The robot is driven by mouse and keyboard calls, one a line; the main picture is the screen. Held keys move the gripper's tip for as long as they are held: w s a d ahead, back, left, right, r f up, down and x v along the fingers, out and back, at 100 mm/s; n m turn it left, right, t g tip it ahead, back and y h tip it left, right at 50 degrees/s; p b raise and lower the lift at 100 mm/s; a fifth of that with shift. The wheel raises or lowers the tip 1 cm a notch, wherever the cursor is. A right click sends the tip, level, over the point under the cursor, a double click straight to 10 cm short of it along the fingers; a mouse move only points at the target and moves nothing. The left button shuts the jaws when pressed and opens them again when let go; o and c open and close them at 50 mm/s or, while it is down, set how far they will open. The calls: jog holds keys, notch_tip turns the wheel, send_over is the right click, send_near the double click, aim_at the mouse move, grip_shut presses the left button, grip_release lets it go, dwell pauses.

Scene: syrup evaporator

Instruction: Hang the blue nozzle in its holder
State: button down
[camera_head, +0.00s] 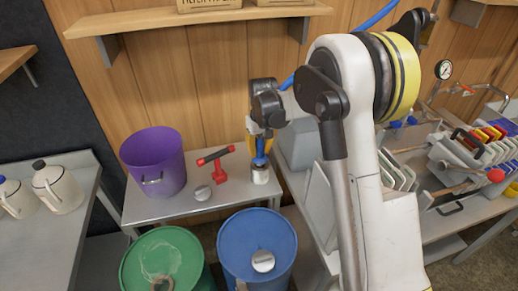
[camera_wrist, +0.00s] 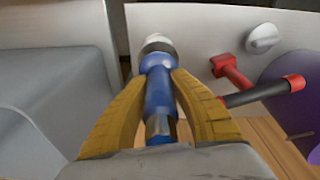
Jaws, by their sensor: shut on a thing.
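The blue nozzle (camera_wrist: 160,88) is held between the two yellow fingers of my gripper (camera_wrist: 158,100) in the wrist view, its pale end pointing away from the camera. In the head view the blue nozzle (camera_head: 260,157) hangs roughly upright below my gripper (camera_head: 262,140), near the right end of a small grey table. A short white piece (camera_head: 260,175) shows right under the blue part; I cannot tell whether it is the nozzle's end or a separate holder. No blue holder is clearly visible.
On the small table (camera_head: 200,207) stand a purple bucket (camera_head: 154,165), a red stand with a black-and-red bar (camera_head: 216,157) and a grey knob-like piece (camera_head: 202,193). Green (camera_head: 162,262) and blue (camera_head: 256,235) barrels stand in front. A grey evaporator housing (camera_wrist: 50,95) is close on the left.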

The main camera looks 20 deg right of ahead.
aim_at(260, 138)
jog(key=shift+f, duration=0.1)
jog(key=shift+f+b, duration=1)
jog(key=shift+f, duration=0.45)
jog(key=shift+c, duration=2.3)
grip_release()
jog(key=shift+r, duration=0.15)
jog(key=shift+s+d+r+p, duration=0.15)
jog(key=shift+r+p, duration=0.7)
jog(key=shift+r, duration=0.45)
jog(key=shift+s+a+r+p, duration=0.1)
jog(key=shift+s+r+p, duration=0.1)
jog(key=shift+r+p, duration=0.9)
jog(key=shift+s+d+r+p, duration=0.15)
jog(key=shift+r+p, duration=0.45)
jog(key=shift+r, duration=0.9)
jog(key=shift+a, duration=0.1)
